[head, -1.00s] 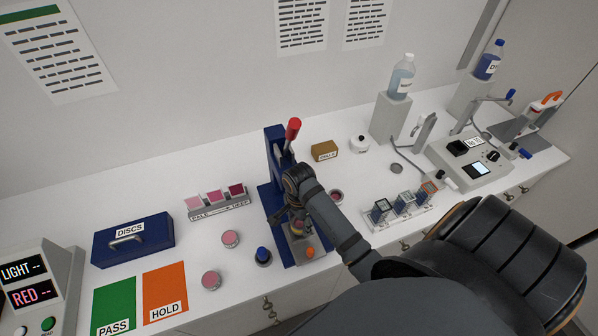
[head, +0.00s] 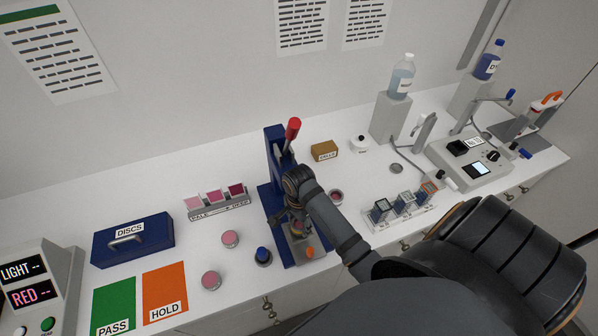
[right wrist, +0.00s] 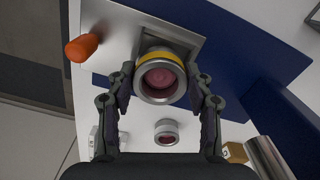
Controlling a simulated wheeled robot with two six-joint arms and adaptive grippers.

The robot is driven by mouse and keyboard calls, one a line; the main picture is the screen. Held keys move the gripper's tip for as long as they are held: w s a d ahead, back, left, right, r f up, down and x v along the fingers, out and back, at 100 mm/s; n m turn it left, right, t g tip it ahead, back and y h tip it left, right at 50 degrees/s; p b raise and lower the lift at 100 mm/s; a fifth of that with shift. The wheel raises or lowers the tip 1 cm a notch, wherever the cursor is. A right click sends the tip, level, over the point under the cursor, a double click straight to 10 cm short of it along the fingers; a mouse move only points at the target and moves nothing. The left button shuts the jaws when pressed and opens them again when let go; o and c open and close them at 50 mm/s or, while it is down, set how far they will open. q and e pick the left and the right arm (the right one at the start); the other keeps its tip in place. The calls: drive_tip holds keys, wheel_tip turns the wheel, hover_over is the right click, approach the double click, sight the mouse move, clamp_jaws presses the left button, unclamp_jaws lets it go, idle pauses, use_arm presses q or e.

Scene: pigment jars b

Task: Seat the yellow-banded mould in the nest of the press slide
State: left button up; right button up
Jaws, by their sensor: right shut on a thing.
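The yellow-banded mould (right wrist: 161,76) is a round metal cup with a yellow band and pink contents. My right gripper (right wrist: 160,88) is shut on it, one finger at each side. In the head view the right gripper (head: 293,214) is at the front of the blue press (head: 274,158), and its fingers hide much of the mould. The press slide (head: 306,246) is a grey plate with an orange knob (head: 310,253). In the wrist view the mould is over a square recess in the slide (right wrist: 112,40); I cannot tell whether it touches the bottom. My left gripper is not in view.
A blue-topped piece (head: 262,256) stands close left of the press. A small rack (head: 398,211) is at the right. The red-handled lever (head: 293,130) rises above.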

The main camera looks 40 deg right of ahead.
sight(299, 226)
drive_tip(key=shift+f, duration=0.8)
drive_tip(key=o, duration=1.4)
drive_tip(key=shift+r, duration=0.15)
wheel_tip(299, 226, up, 7)
drive_tip(key=shift+r, duration=0.1)
